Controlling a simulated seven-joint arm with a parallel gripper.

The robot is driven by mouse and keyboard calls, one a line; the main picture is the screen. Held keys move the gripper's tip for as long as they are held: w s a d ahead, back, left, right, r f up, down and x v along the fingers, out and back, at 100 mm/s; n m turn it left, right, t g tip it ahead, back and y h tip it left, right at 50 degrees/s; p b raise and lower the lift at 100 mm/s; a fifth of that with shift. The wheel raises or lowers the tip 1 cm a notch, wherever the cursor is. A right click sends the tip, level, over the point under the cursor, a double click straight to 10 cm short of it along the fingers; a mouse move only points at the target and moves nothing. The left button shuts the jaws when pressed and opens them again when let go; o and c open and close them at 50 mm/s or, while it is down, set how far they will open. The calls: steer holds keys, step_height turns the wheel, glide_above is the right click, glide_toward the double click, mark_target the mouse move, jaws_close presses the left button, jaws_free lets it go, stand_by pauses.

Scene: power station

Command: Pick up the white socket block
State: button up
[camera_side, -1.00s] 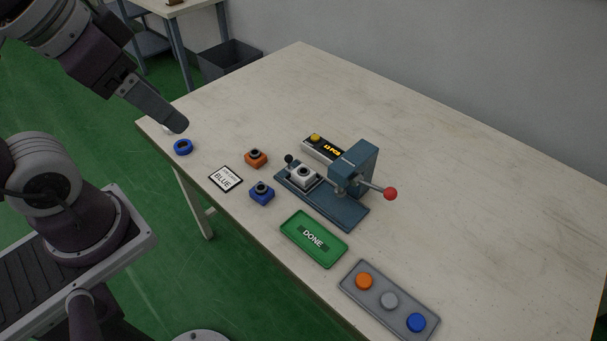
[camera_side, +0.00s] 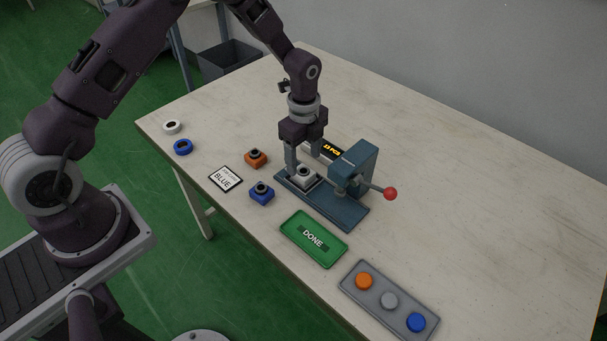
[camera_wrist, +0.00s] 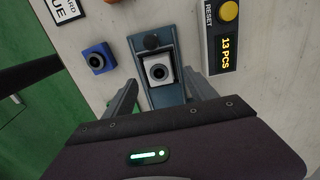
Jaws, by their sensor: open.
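The white socket block (camera_side: 303,176) sits on the blue-grey press base (camera_side: 338,212). It has a dark ring in its top, and it also shows in the wrist view (camera_wrist: 158,73) between my finger lines. My gripper (camera_side: 305,168) is open and points down right over the block. In the wrist view my gripper (camera_wrist: 160,95) has one finger on each side of the press base, apart from the block. I cannot tell the exact height of the fingertips in the side view.
The press head (camera_side: 355,167) with its red-knobbed lever stands just right of the block. A counter (camera_side: 328,150) is behind. Orange (camera_side: 256,158) and blue (camera_side: 262,193) socket blocks, a BLUE card (camera_side: 225,179), a green DONE tray (camera_side: 313,239) and a button panel (camera_side: 390,301) lie around.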

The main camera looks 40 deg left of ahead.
mark_target(303, 170)
step_height(303, 170, down, 4)
steer(key=shift+s+a+r, duration=0.1)
jaws_close()
steer(key=shift+r, duration=0.1)
